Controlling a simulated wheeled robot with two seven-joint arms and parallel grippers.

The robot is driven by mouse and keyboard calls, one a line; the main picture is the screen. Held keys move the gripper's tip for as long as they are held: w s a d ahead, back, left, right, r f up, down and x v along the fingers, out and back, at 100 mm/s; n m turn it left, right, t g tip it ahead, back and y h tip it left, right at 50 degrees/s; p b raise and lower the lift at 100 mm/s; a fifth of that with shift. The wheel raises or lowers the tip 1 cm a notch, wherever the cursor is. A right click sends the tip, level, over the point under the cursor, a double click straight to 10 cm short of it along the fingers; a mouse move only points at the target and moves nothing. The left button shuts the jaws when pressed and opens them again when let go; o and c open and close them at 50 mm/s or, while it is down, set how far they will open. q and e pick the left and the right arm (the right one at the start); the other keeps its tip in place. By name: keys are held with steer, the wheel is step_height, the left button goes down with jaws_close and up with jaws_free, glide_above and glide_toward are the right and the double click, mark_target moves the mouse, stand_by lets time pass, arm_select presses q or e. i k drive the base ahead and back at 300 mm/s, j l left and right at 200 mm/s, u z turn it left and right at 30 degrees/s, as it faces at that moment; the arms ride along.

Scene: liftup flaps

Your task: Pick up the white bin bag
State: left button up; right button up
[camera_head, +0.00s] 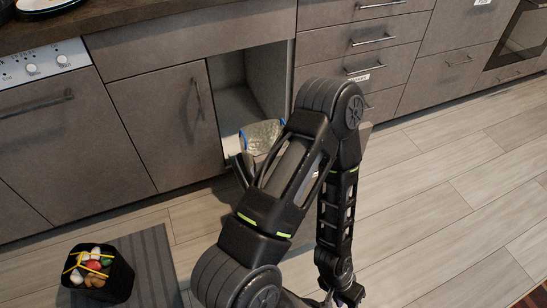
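A pale, greyish translucent bag with a blue rim (261,133) shows at the open cabinet below the counter, lining a bin there. My arm hides its lower and right parts. One black arm of mine, which I take to be the left, rises from the bottom edge, bends at the top and hangs down on the right. Its gripper (345,297) is at the bottom edge, cut off by the frame, well below and apart from the bag. Its opening is unclear. My other gripper does not show.
A black bin (97,274) with colourful items and yellow strips stands at the lower left by a grey mat (150,262). Grey cabinet doors (165,125) and drawers (355,45) line the back. The wooden floor (455,205) is clear at right.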

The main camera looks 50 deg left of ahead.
mark_target(258, 138)
steer(key=i+z, duration=0.35)
steer(key=i, duration=0.5)
steer(key=i+l+u, duration=0.15)
steer(key=i+u, duration=0.3)
steer(key=i, duration=0.5)
steer(key=i+j+u, duration=0.15)
steer(key=i+u, duration=0.3)
steer(key=i, duration=0.2)
steer(key=i+l+u, duration=0.1)
steer(key=i+u, duration=0.35)
steer(key=i, duration=0.2)
steer(key=u, duration=2)
